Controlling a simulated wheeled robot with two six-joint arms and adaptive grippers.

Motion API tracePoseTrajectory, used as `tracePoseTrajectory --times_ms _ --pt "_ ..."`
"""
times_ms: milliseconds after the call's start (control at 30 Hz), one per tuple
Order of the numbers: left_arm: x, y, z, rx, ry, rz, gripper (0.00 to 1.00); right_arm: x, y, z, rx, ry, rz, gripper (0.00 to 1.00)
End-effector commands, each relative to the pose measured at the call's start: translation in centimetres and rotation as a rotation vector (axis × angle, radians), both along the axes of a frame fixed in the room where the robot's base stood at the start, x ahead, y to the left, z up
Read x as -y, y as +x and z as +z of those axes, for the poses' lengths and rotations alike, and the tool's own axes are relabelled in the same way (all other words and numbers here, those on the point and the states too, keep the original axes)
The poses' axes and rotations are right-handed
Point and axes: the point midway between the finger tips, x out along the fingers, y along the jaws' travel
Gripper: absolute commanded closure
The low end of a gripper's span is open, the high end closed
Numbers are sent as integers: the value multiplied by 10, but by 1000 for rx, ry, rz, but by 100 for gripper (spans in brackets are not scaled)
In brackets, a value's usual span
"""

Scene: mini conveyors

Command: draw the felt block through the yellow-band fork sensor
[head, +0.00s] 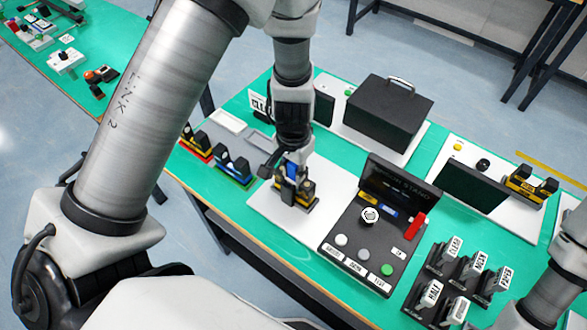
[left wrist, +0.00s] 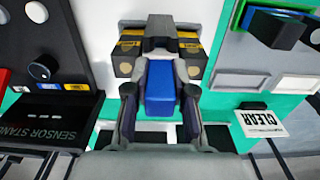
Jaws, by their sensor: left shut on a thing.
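My left gripper (head: 289,172) points down over the yellow-band fork sensor (head: 305,192) on a white board. It is shut on a blue block-like piece, which shows between the fingers (left wrist: 160,110) in the left wrist view. I take this blue piece (left wrist: 160,82) to be the felt block's grip. A dark grey part (left wrist: 158,28) lies just beyond it, between the two yellow-banded prongs of the fork sensor (left wrist: 191,45). Whether the grey part touches the prongs, I cannot tell. The gripper hides part of the sensor in the head view. My right gripper is out of view.
The sensor stand console (head: 365,240) with buttons stands just right. Two other fork sensors, one on a red base (head: 197,146) and one on a green base (head: 233,168), stand left. A black box (head: 385,112) is behind. Several label cards (head: 452,250) stand at front right.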

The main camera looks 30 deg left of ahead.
Motion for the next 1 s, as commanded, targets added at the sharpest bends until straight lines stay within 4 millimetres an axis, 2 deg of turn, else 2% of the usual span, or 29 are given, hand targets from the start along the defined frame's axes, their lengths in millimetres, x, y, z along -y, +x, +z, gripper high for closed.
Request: tracePoseTrajectory --times_ms 233,1000 --pt "0 0 6 0 0 0 100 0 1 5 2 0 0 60" --pt "0 0 53 0 0 0 100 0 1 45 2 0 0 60"
